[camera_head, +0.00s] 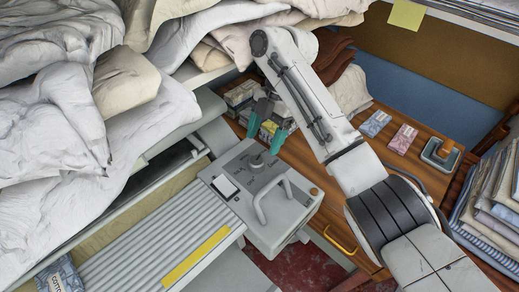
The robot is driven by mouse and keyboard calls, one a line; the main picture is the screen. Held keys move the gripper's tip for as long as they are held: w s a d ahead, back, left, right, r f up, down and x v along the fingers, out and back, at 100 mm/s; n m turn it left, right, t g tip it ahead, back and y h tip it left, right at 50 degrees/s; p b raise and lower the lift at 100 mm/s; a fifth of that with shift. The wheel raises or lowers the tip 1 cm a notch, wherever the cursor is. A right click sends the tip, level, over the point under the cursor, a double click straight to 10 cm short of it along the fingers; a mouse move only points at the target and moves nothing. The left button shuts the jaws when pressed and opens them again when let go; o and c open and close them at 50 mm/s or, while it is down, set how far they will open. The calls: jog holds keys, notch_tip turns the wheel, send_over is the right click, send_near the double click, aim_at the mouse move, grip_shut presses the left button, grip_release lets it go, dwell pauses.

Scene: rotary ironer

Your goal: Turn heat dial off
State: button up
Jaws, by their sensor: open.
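The rotary ironer's grey end housing (270,228) stands in the middle of the camera_head view. Its top carries a dark round dial (257,162), a white square plate (224,186) and a light grey handle (270,198). My gripper (266,133) has teal fingertips, spread apart, with nothing between them. It points down just behind and above the dial in the picture. I cannot tell whether a fingertip touches the dial. The dial's markings are too small to read.
Piled white and cream linen (70,110) fills the upper left. A slatted board (150,255) with a yellow strip (196,256) lies front left. A wooden surface (350,160) behind holds small packets (403,139) and a grey holder (440,155). Folded cloths (490,205) stand at the right.

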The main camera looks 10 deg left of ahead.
jog(key=v, duration=0.4)
jog(key=shift+r, duration=0.1)
jog(key=m+t+y+b, duration=0.2)
jog(key=m+t+b, duration=0.2)
jog(key=m+b, duration=0.65)
send_near(258, 160)
jog(key=shift+m, duration=0.75)
jog(key=x, duration=0.9)
jog(key=shift+a+p, duration=0.1)
jog(key=shift+p, duration=0.3)
